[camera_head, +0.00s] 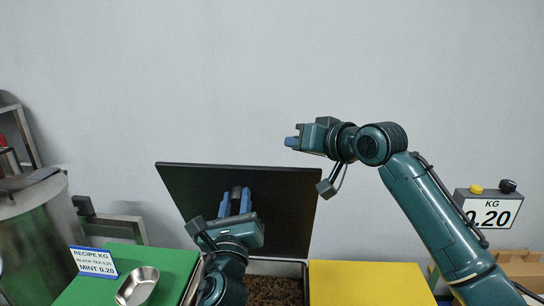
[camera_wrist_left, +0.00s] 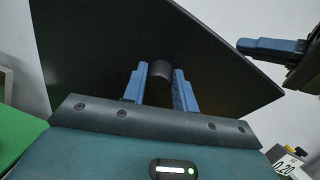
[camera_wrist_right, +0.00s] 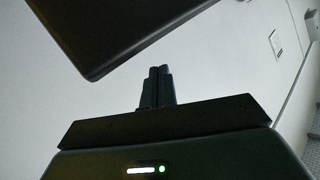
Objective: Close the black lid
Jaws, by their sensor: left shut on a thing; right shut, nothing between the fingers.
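The black lid (camera_head: 285,205) stands tilted up behind an open container (camera_head: 285,267) holding brown loose contents. My left gripper (camera_head: 236,203) is in front of the lid, its blue fingers shut on the lid's dark round knob (camera_head: 237,191). In the left wrist view the knob (camera_wrist_left: 160,70) sits between the two fingers (camera_wrist_left: 160,88), with the lid (camera_wrist_left: 90,50) behind it. My right gripper (camera_head: 292,143) is shut and empty, raised above the lid's right top edge and pointing left. In the right wrist view its fingers (camera_wrist_right: 158,85) are together, and the lid's edge (camera_wrist_right: 100,35) shows beyond them.
A green surface (camera_head: 185,262) with a metal scoop (camera_head: 138,286) and a recipe sign (camera_head: 94,263) lies left. A yellow surface (camera_head: 365,284) lies right of the container. A scale display (camera_head: 490,211) reads 0.20 and a cardboard box (camera_head: 522,268) stands at far right.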

